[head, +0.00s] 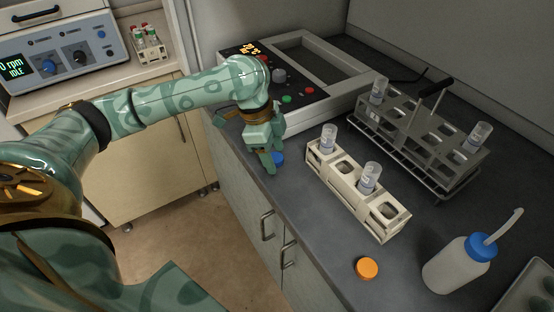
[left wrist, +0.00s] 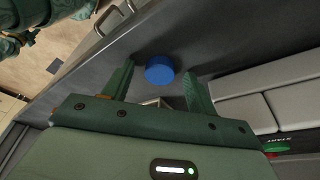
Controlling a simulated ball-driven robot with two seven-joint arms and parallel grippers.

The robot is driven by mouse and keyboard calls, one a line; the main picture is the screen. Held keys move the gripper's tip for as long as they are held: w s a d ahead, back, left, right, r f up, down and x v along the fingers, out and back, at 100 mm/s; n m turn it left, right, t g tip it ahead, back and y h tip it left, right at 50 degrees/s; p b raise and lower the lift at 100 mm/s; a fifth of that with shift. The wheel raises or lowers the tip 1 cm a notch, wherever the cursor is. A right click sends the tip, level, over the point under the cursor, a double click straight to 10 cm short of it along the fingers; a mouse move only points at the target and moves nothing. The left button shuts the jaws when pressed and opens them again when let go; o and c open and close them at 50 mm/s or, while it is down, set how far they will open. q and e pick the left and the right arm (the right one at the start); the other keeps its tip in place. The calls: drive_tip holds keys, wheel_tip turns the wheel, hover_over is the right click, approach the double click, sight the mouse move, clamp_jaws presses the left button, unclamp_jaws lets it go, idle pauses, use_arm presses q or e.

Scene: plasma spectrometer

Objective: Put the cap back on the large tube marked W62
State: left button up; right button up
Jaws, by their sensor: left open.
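A blue cap (head: 278,158) lies on the dark counter near its front edge, partly hidden by my left gripper in the head view. My left gripper (head: 270,165) points down over the counter right beside it. In the left wrist view the blue cap (left wrist: 159,70) sits between the two open green fingers (left wrist: 158,85), and nothing is gripped. Large tubes without caps stand in a beige rack, one at the back (head: 328,140) and one nearer (head: 370,177). Their markings are too small to read, so I cannot tell which is W62. My right gripper is not in view.
An orange cap (head: 367,268) lies in front of the beige rack (head: 345,185). A grey metal rack (head: 415,140) with two tubes stands behind it. A wash bottle (head: 459,265) stands at right. An instrument (head: 300,75) with buttons is behind my gripper.

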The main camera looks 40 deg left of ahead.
sight(279, 157)
use_arm(q)
drive_tip(key=shift+r, duration=0.1)
drive_tip(key=c, duration=1)
drive_tip(key=shift+c, duration=0.2)
drive_tip(key=shift+r, duration=0.15)
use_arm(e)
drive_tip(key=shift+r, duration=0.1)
